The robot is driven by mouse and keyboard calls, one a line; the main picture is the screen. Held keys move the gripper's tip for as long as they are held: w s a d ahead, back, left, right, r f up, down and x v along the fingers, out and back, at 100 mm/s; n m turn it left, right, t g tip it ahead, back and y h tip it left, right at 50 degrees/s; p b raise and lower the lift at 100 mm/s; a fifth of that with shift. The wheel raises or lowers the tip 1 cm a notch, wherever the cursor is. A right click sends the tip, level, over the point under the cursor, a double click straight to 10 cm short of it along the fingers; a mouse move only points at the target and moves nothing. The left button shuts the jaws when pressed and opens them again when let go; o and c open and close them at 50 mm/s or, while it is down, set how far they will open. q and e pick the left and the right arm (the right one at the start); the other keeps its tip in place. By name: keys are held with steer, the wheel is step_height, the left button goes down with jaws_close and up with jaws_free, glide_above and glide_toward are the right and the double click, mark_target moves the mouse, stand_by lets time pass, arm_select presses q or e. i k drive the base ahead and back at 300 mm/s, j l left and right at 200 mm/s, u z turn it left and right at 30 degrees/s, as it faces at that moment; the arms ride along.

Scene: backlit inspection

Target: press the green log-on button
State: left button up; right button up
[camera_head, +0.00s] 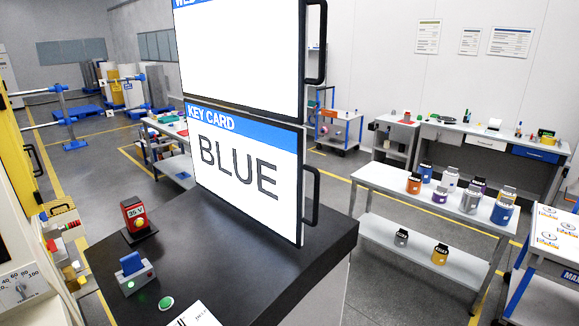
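A round green button (166,302) with a pale rim sits on the black bench top (222,243), near the lower left of the head view. Just behind and left of it stands a small grey device with a blue upright part (132,263); a green light shows on its front and a small red spot on its side. No label reading log-on can be made out. Neither of my grippers is in view.
A panel headed KEY CARD (242,160) and reading BLUE stands on the bench, below another white panel (240,50). A white printed sheet (195,315) lies right of the button. Bench top between is clear.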

mark_target(165, 302)
steer(key=k+l+u, duration=0.2)
steer(key=k, duration=0.2)
steer(key=k+l+u, duration=0.25)
steer(key=k+u, duration=0.2)
steer(key=k, duration=0.3)
